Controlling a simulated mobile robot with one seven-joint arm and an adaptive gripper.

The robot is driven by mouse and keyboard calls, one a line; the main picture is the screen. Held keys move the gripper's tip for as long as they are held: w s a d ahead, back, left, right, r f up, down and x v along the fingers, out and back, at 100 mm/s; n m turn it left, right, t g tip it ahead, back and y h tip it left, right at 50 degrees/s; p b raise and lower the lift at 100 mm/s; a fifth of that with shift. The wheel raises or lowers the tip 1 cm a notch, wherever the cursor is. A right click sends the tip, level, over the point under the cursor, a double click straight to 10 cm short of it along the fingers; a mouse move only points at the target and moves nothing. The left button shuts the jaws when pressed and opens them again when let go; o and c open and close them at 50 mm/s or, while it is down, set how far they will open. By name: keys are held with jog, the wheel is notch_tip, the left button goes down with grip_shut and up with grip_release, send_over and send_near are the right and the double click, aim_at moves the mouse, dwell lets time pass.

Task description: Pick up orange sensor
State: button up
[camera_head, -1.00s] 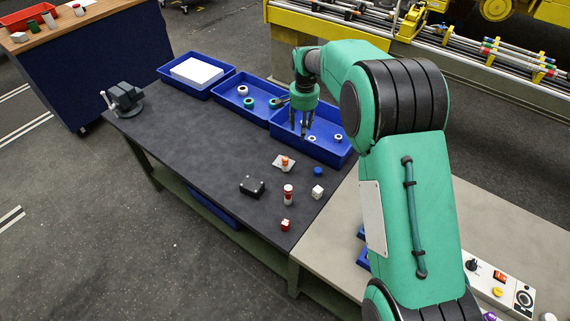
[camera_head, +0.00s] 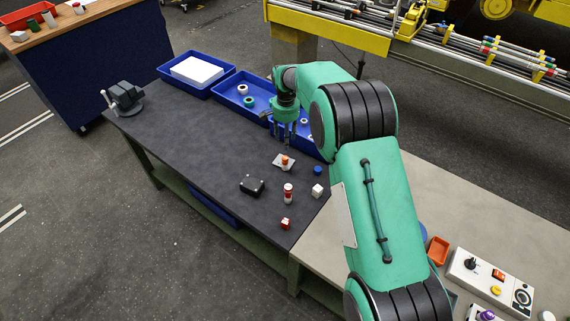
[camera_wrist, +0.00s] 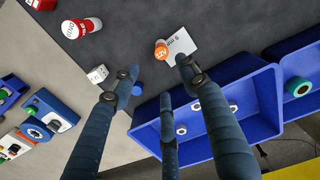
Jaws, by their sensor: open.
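The orange sensor (camera_head: 284,159) stands on a small white plate on the dark bench top, near the blue trays. In the wrist view the orange sensor (camera_wrist: 162,50) shows its round top marked "12V", with the white plate (camera_wrist: 182,42) beside it. My gripper (camera_head: 284,142) is over the edge of the blue tray, above and just behind the sensor. In the wrist view my gripper (camera_wrist: 160,80) has its fingers spread apart with nothing between them. One fingertip overlaps the white plate in that view; I cannot tell whether it touches.
A blue cap (camera_head: 318,170), a white cube (camera_head: 317,190), a red-and-white cylinder (camera_head: 288,193), a red cube (camera_head: 286,224) and a black box (camera_head: 252,184) stand near the sensor. Blue trays (camera_head: 226,99) line the back edge.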

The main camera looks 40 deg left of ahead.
aim_at(285, 157)
notch_tip(285, 157, down, 7)
jog(key=shift+f, duration=0.2)
dwell(0.5)
jog(key=shift+a+f, duration=0.15)
jog(key=shift+f, duration=2.45)
jog(key=shift+c, duration=0.3)
grip_shut()
